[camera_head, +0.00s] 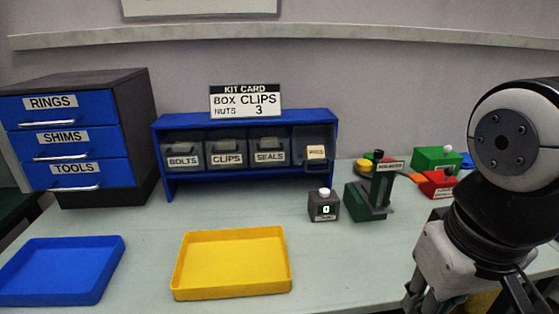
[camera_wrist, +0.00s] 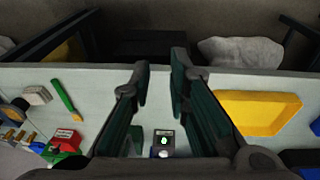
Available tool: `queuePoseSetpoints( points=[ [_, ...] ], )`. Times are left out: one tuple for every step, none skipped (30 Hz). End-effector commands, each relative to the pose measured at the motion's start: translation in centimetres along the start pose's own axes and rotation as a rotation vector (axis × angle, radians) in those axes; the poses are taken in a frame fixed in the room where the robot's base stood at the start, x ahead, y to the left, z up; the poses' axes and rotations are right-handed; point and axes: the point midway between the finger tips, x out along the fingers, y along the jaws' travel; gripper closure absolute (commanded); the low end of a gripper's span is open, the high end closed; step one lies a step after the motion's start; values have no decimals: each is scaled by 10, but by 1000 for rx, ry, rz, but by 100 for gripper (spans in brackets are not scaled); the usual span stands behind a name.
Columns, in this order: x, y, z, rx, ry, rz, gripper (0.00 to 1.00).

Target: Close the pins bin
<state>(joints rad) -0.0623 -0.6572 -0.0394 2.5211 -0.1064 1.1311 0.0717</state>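The pins bin (camera_head: 316,153) is the rightmost one in the blue rack (camera_head: 243,117). Its label sits higher and juts further forward than the others, is tilted, and looks tan; the bin front appears swung or pulled out, with a dark gap around it. The bolts bin (camera_head: 183,161), clips bin (camera_head: 227,159) and seals bin (camera_head: 270,157) sit flush in the rack. My gripper (camera_wrist: 160,72) is open and empty in the wrist view, its two fingers apart above the table. In the head view it is at the lower right, well away from the rack, and partly cut off.
A small counter box (camera_head: 324,206) and a green device (camera_head: 370,195) stand right of the rack's front. A yellow tray (camera_head: 232,292) and blue tray (camera_head: 60,268) lie in front. A drawer cabinet (camera_head: 78,130) stands left. Red and green boxes (camera_head: 437,160) are at the right.

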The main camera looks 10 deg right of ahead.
Motion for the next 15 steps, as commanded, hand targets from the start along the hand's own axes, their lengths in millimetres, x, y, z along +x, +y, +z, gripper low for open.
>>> queuePoseSetpoints(
  points=[
    [2, 6, -9, -13, -36, 36, 84],
    [4, 11, -14, -19, -54, 63, 84],
    [6, 17, -23, -27, -76, 103, 84],
    [8, 22, -29, -33, -92, 133, 84],
    [9, 26, -36, -40, -105, 164, 84],
    [12, 31, -46, -50, -121, 207, 84],
    [14, 34, -53, -57, -131, 240, 84],
    [16, 38, -61, -66, -140, 273, 84],
    [19, 42, -72, -79, -150, 318, 84],
    [21, 44, -80, -89, -156, 353, 84],
    [23, 46, -88, -99, -160, 388, 84],
    [26, 49, -100, -116, -162, 436, 84],
    [29, 50, -109, -128, -162, 471, 84],
    [31, 51, -118, -139, -161, 507, 84],
    [35, 52, -130, -159, -157, 556, 84]
  ],
)
